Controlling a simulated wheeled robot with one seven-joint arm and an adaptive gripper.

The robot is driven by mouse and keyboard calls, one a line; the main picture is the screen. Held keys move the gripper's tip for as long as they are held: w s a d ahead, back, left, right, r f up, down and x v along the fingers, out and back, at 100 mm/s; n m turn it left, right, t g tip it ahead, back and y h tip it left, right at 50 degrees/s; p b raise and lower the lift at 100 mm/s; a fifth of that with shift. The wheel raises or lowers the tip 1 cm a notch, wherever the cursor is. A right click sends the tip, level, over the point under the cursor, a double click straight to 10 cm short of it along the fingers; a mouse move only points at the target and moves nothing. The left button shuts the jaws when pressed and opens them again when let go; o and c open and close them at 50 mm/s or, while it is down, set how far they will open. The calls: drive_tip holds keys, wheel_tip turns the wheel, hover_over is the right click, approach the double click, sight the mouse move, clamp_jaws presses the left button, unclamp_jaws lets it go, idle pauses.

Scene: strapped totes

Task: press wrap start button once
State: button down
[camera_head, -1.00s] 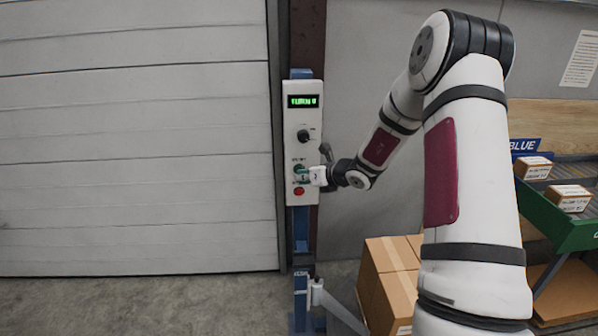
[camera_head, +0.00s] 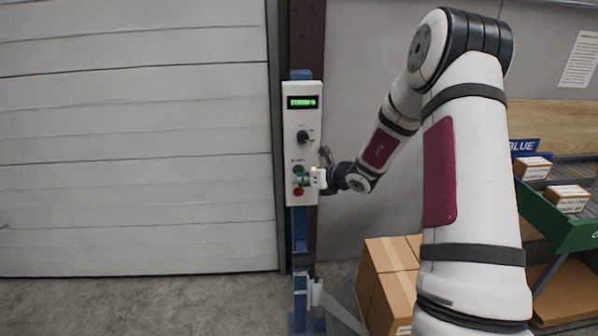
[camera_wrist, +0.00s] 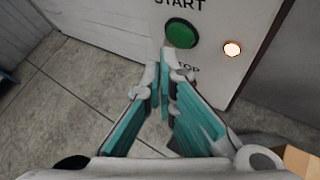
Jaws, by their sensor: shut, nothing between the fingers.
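The white control panel (camera_head: 303,115) stands on a blue post. On it are a green start button (camera_head: 298,169), a red button (camera_head: 298,192) below it, a black knob (camera_head: 303,135) and a lit green display (camera_head: 302,102). My gripper (camera_head: 306,180) is in front of the panel, beside the green button. In the wrist view the green button (camera_wrist: 181,33) sits under the word START, just beyond the tips of my gripper (camera_wrist: 168,58). The fingers are shut and empty. I cannot tell whether the tips touch the panel. An orange-white lamp (camera_wrist: 232,48) glows right of the button.
A large grey shutter door (camera_head: 135,140) is on the left. Cardboard boxes (camera_head: 388,275) stand on the floor below my arm. A green-sided rack (camera_head: 550,215) with small boxes is at the right. The floor at left is clear.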

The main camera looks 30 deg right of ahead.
drive_tip(key=shift+s, duration=0.1)
drive_tip(key=shift+s+a+p, duration=0.25)
drive_tip(key=shift+s+a, duration=0.05)
drive_tip(key=shift+s, duration=0.45)
drive_tip(key=shift+s+a+p, duration=0.2)
drive_tip(key=shift+s+a, duration=0.15)
drive_tip(key=shift+s, duration=0.35)
drive_tip(key=shift+s+a+p, duration=0.25)
drive_tip(key=shift+s+a, duration=0.05)
drive_tip(key=shift+s, duration=0.45)
